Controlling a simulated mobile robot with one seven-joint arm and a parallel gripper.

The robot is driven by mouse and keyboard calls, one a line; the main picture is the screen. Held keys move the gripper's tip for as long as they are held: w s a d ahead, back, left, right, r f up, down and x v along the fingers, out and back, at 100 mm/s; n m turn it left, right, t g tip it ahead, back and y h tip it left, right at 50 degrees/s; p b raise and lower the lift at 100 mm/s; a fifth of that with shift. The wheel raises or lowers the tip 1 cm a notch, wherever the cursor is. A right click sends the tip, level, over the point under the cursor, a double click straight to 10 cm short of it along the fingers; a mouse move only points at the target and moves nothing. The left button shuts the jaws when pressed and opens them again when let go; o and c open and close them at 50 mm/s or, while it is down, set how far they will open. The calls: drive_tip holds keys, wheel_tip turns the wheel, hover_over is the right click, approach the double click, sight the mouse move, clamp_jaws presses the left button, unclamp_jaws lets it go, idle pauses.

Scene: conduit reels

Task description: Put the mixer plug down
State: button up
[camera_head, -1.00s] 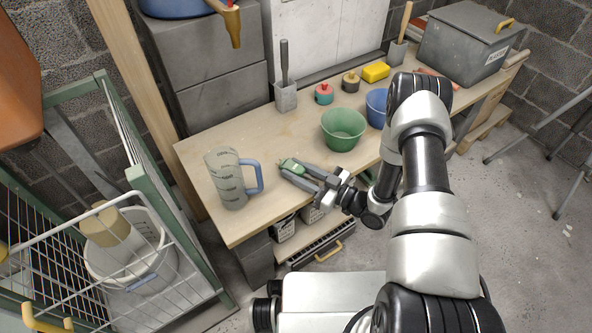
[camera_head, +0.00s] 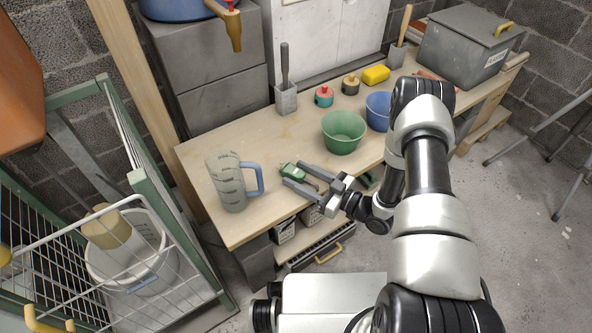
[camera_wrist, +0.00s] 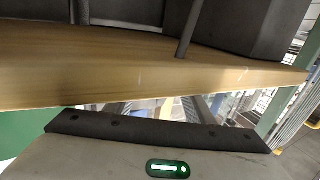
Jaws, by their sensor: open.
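The mixer plug is a small green piece (camera_head: 291,170) lying on the wooden workbench (camera_head: 270,137), to the right of the measuring jug. My gripper (camera_head: 298,174) is open just to the lower right of the plug, its two fingers apart and pointing left toward it. I cannot tell whether a finger still touches the plug. The wrist view shows the bench edge (camera_wrist: 150,85) close in front; the plug is not clearly seen there.
A clear measuring jug (camera_head: 230,182) with a blue handle stands left of the plug. A green bowl (camera_head: 343,132) and a blue bowl (camera_head: 378,108) stand to the right. A grey holder (camera_head: 286,98) stands behind. Bare bench lies between the plug and the back.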

drive_tip(key=p+v, duration=0.1)
drive_tip(key=v, duration=0.9)
drive_tip(key=shift+s+d+p, duration=0.2)
drive_tip(key=shift+d+p, duration=0.05)
drive_tip(key=shift+p, duration=0.1)
drive_tip(key=shift+r, duration=0.1)
